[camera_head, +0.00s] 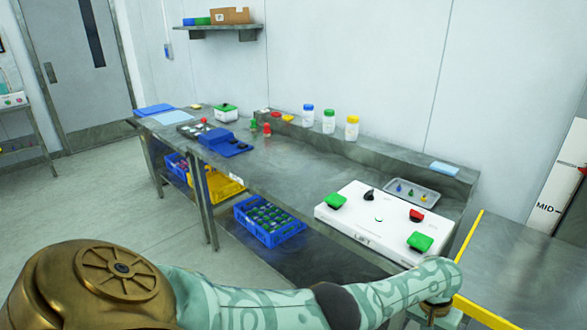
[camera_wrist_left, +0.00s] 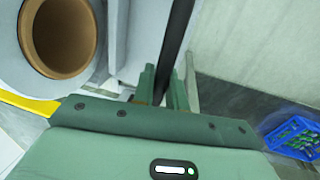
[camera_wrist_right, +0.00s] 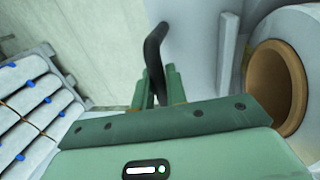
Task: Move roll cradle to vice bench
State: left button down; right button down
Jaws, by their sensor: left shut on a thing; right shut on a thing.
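The roll cradle shows only in the wrist views, as a pale grey frame (camera_wrist_left: 146,30) around a white roll (camera_wrist_left: 12,58) with a brown hollow core (camera_wrist_left: 64,35). My left gripper (camera_wrist_left: 166,88) is shut on a black handle (camera_wrist_left: 178,40) of the cradle. My right gripper (camera_wrist_right: 157,88) is shut on another black handle (camera_wrist_right: 153,52); the roll's core (camera_wrist_right: 274,85) lies to the right there. The cradle is not in the head view, where my arm crosses the bottom. I see no vice, and cannot tell which bench is the vice bench.
A long grey bench (camera_head: 290,160) carries a white panel (camera_head: 350,225) with green and red parts, bottles and a small tray (camera_head: 412,193). Blue crates (camera_head: 268,222) stand on its lower shelf. A yellow-edged metal surface (camera_head: 525,255) is at the right. Open floor (camera_head: 80,215) lies left.

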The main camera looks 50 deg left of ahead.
aim_at(295, 166)
jog(key=k+j, duration=0.1)
jog(key=j, duration=1.7)
jog(key=k+j, duration=0.15)
jog(key=j, duration=0.8)
jog(key=k+j, duration=0.1)
jog(key=j, duration=1.7)
jog(key=k+u, duration=0.05)
jog(key=k, duration=0.05)
